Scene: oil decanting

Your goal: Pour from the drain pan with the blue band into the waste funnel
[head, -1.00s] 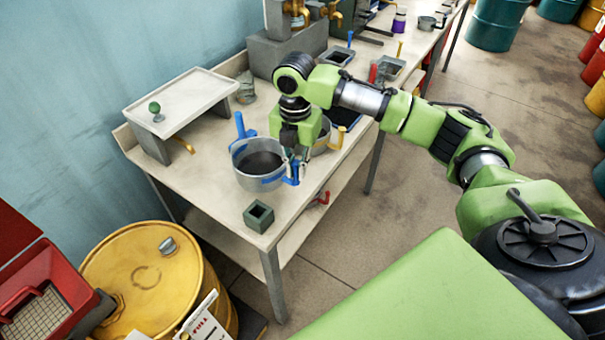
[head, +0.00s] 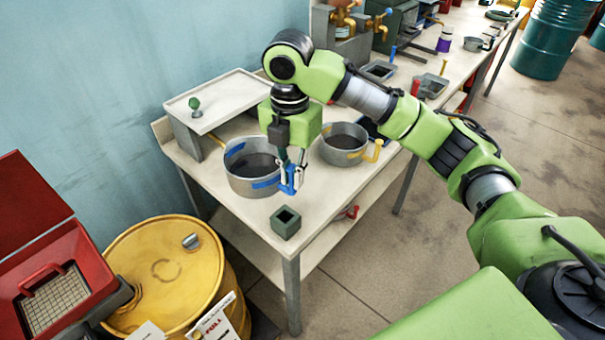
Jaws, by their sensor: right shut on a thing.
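The drain pan with the blue band (head: 250,185) is a round grey metal pan with dark liquid inside. It appears level, over the front left part of the workbench; any gap beneath it is hard to judge. My right gripper (head: 291,176) points down and is shut on the pan's blue handle at its right side. A red box with a grate (head: 52,300) and a raised lid, at the lower left, looks like the waste funnel. The pan is to its right, well apart from it. My left gripper is not in view.
A second pan with a yellow handle (head: 345,157) stands just right of my gripper. A small green square cup (head: 286,222) stands at the bench's front corner. A yellow drum (head: 165,275) with a "FULL" tag stands between bench and red box. A raised white tray (head: 235,95) is behind.

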